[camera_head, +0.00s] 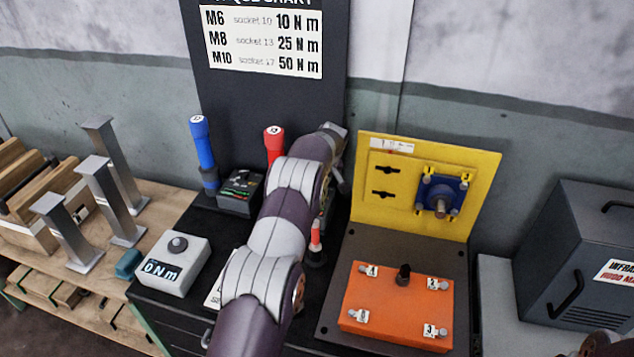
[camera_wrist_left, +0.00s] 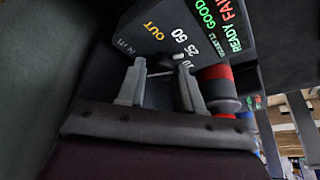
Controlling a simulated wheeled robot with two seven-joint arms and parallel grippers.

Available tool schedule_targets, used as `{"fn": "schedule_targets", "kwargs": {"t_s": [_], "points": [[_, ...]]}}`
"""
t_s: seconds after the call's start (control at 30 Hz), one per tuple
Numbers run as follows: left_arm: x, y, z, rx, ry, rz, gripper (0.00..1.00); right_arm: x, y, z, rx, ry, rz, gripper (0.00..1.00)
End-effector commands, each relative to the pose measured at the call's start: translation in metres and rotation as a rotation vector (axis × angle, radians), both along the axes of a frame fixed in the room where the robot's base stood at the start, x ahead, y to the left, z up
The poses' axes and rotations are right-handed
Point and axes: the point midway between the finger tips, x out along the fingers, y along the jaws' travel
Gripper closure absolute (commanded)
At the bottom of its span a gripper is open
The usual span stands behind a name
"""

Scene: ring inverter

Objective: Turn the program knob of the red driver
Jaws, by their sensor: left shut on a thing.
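The red driver (camera_head: 274,134) stands upright behind my left arm in the head view, mostly hidden except its top. In the left wrist view the red driver (camera_wrist_left: 214,85) shows as a red and black cylinder right of my fingers. Its dark control box (camera_wrist_left: 195,28) has the marks OUT, 50 and 25 and the words GOOD, FAIL and READY. My left gripper (camera_wrist_left: 160,68) is shut on the program knob (camera_wrist_left: 159,73) at the box face. Little of the knob shows, and its pointer direction cannot be told. The head view hides this grip behind my arm.
A blue driver (camera_head: 203,152) and its control box (camera_head: 240,191) stand left of my arm. A torque display (camera_head: 172,264) reads 0 N m. Right are a yellow panel (camera_head: 385,215) and an orange block (camera_head: 398,305). A dark cabinet (camera_head: 580,255) stands far right.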

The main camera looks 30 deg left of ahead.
Motion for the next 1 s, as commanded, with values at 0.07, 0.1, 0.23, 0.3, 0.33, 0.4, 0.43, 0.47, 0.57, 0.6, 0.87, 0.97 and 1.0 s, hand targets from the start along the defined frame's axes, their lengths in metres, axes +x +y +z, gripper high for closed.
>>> {"fn": "schedule_targets", "kwargs": {"t_s": [0.07,0.1,0.23,0.3,0.33,0.4,0.43,0.47,0.57,0.6,0.87,0.97,1.0], "points": [[0.000,0.000,0.001,0.000,-0.001,0.000,0.55,0.000,0.000,0.000,0.000,0.000,0.000,0.47],[0.000,0.000,0.001,0.000,-0.001,0.000,0.42,0.000,0.000,0.000,0.000,0.000,0.000,0.47],[0.000,0.000,0.000,0.000,-0.001,0.000,0.39,0.000,0.000,0.000,0.000,0.000,0.000,0.47],[0.000,0.000,0.000,-0.001,-0.001,0.000,0.39,0.000,0.000,0.000,0.000,0.000,0.000,0.47],[0.000,0.000,0.000,0.000,-0.001,0.000,0.39,0.000,0.000,0.000,0.000,0.000,0.000,0.47],[0.000,0.000,0.001,0.000,-0.001,-0.001,0.39,0.000,0.000,0.000,0.000,0.000,0.000,0.47],[0.000,-0.001,0.002,0.000,-0.001,-0.001,0.39,0.000,0.000,-0.001,0.000,0.000,0.000,0.47],[-0.001,-0.001,0.004,0.000,-0.001,-0.001,0.39,0.000,0.000,-0.002,0.000,0.000,0.000,0.47],[-0.003,-0.006,0.017,0.001,-0.005,-0.002,0.39,0.000,0.000,-0.007,0.000,0.000,0.000,0.47],[-0.006,-0.009,0.026,0.001,-0.005,-0.002,0.39,0.000,0.000,-0.009,0.000,0.000,0.000,0.47],[-0.022,-0.030,0.094,0.000,-0.001,-0.001,0.39,0.000,0.000,-0.005,0.000,0.000,0.000,0.47],[-0.025,-0.035,0.109,0.001,-0.001,-0.002,0.39,0.000,0.000,0.004,0.000,-0.001,0.000,0.47],[-0.026,-0.036,0.113,0.001,-0.001,-0.002,0.39,0.000,0.000,0.006,0.000,-0.001,0.000,0.47]]}}
